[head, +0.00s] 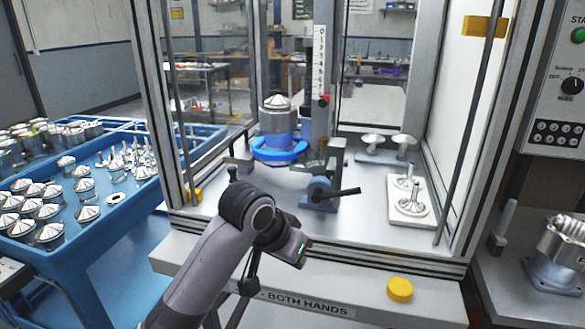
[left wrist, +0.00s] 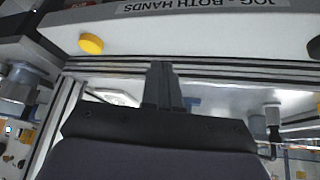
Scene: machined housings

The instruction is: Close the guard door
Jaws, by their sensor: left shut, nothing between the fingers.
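The machine enclosure's front opening stands clear, framed by a left post (head: 160,110) and a right post (head: 525,110). A thin upright rod shows inside each post. I cannot clearly make out the guard door panel; it may be above the picture. My left arm reaches up from the bottom to the front sill (head: 370,258). My left gripper (left wrist: 163,80) is shut and empty, its short black fingers near the sill in the left wrist view. In the head view its fingertips are hard to make out. My right gripper is not in view.
Inside stand a silver housing (head: 278,115) on a blue ring, a clamp with a black lever (head: 338,192) and a white plate of metal parts (head: 400,217). A yellow button (head: 400,290) is on the front panel. A blue parts cart (head: 95,255) stands left, a control panel (head: 560,80) right.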

